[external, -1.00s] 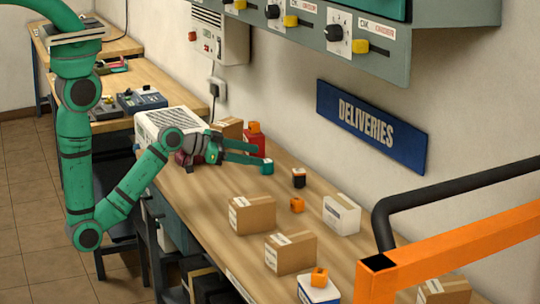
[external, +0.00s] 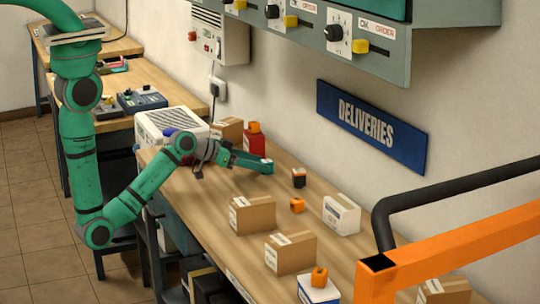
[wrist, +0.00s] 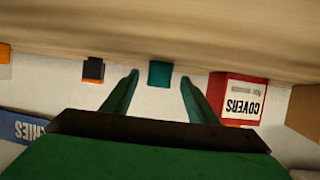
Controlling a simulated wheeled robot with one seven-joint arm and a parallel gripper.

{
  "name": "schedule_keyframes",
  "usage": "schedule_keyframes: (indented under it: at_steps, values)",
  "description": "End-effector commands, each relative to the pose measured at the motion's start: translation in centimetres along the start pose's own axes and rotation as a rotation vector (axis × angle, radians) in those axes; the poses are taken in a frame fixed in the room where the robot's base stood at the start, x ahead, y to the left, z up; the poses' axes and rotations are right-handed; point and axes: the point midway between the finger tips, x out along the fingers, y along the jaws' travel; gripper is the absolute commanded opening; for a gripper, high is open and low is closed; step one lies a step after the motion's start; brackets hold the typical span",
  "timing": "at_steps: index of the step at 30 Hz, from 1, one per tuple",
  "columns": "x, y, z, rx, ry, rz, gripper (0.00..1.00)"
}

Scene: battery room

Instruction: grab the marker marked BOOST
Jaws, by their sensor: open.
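A small teal block (wrist: 160,74) stands on the bench in the wrist view, between my open fingers near their tips. No BOOST lettering is readable on it in either view. In the external view the teal block (external: 267,161) is largely hidden by my gripper (external: 266,167), which is low over the bench. In the wrist view my gripper (wrist: 160,80) has one finger on each side of the block, with small gaps showing. A black marker with an orange top (external: 299,178) stands to the right; it also shows in the wrist view (wrist: 93,69).
A red COVERS box (wrist: 238,98) stands close beside one finger; it is behind my gripper in the external view (external: 256,143). A small orange block (external: 297,205), a white box (external: 342,214) and cardboard boxes (external: 252,214) occupy the bench. An orange rail (external: 460,240) crosses the front right.

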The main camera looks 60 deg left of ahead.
Motion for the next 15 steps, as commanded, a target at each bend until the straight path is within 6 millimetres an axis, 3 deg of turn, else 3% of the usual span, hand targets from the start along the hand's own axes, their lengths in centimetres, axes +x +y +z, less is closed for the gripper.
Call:
schedule_keyframes:
  at_steps: [6, 14, 15]
  values:
    - [2.4, 0.1, 0.0, 0.0, 0.001, 0.0, 0.53]
    - [2.6, 0.1, 0.1, 0.0, 0.0, 0.0, 0.53]
    - [2.6, 0.1, 0.1, 0.0, 0.0, 0.0, 0.46]
